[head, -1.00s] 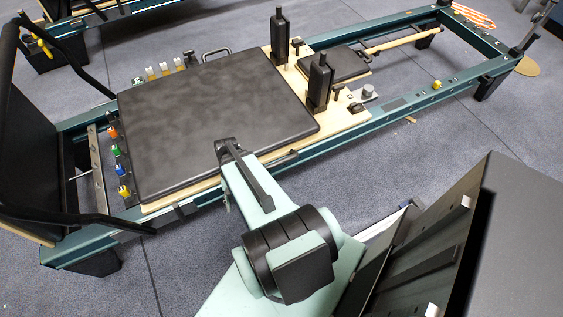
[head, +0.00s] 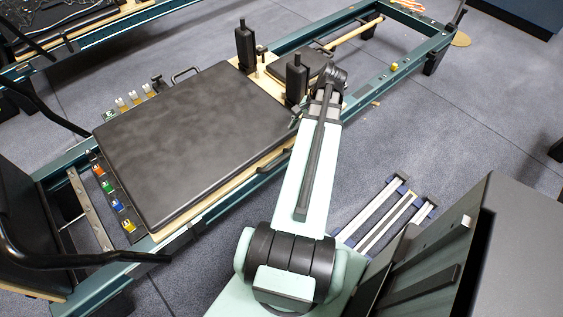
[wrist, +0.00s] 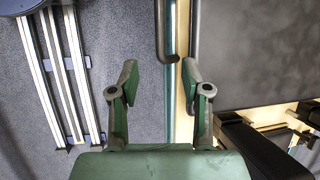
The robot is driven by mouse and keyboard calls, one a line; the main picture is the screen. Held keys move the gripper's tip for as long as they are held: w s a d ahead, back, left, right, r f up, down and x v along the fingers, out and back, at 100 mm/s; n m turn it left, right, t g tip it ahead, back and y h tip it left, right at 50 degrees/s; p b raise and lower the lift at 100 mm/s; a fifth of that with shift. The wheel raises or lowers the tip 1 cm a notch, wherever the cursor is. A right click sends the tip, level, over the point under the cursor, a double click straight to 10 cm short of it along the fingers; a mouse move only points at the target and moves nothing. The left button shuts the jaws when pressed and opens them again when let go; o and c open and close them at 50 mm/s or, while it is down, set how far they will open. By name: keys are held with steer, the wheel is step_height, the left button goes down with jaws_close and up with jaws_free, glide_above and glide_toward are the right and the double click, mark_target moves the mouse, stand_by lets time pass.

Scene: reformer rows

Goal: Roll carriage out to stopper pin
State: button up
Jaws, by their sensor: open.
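The carriage (head: 190,140) is a black padded platform on a pale wooden base, at the left end of the green reformer frame, close to the coloured spring ends (head: 108,186). A small yellow piece (head: 394,66), perhaps the stopper pin, sits on the near rail farther right. My gripper is by the carriage's near right corner in the head view, its fingertips hidden. In the wrist view my gripper (wrist: 159,73) is open and empty. A dark hooked handle (wrist: 163,30) on the carriage side ends just ahead of the gap between its fingers. I see no contact.
Two upright black shoulder rests (head: 296,80) stand at the carriage's right end. The black footbar (head: 85,260) crosses the near left. White rails (head: 385,215) lie on the floor right of my arm. The frame is open right of the headrest.

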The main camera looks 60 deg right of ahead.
mark_target(279, 161)
steer(key=b+x, duration=0.3)
steer(key=x, duration=1.4)
steer(key=shift+d+f, duration=0.1)
steer(key=shift+d, duration=0.05)
jaws_close()
